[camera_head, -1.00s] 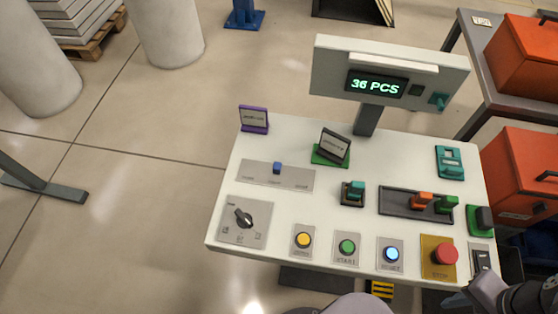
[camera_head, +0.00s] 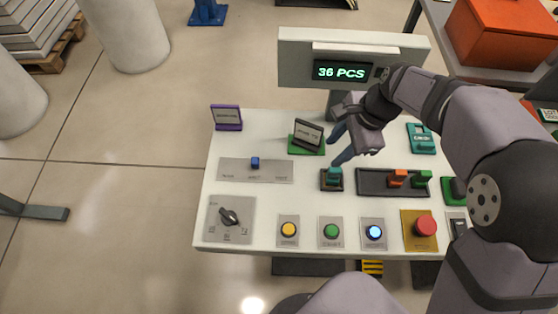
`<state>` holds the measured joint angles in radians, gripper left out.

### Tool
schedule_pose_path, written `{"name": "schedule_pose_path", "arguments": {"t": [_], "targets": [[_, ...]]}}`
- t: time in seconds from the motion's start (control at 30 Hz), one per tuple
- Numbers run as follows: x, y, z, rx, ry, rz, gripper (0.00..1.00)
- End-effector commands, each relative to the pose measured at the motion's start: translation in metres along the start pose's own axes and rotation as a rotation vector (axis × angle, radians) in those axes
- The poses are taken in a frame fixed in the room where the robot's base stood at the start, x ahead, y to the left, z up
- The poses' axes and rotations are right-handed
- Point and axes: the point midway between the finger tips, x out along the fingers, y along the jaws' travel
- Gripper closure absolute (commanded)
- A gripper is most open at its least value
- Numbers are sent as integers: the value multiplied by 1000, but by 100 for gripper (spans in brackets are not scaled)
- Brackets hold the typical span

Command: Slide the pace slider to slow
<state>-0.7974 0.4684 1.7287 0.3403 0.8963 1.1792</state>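The pace slider is a small blue knob (camera_head: 255,162) near the middle of a grey plate (camera_head: 285,172) on the left half of the white console. The plate has small labels at left, middle and right, too small to read surely. My gripper (camera_head: 333,152) reaches in from the right, above the console, with its two dark fingers apart and nothing visible between them. It is to the right of the slider, close to the small sign on a green base and above the teal switch, and appears not to touch the knob.
A sign on a green base (camera_head: 308,136) and a teal switch (camera_head: 333,176) stand between gripper and slider plate or close by. A purple sign (camera_head: 227,117), a rotary knob (camera_head: 229,216) and several push buttons surround the plate. The display (camera_head: 342,71) reads 36 PCS.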

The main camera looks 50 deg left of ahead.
Motion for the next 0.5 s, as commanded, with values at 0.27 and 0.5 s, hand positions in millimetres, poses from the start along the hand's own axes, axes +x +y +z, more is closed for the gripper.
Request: {"name": "schedule_pose_path", "arguments": {"t": [0.27,0.5], "targets": [[71,-44,125,168,-114,45,61],[80,-47,151,211,-136,59,61]]}}
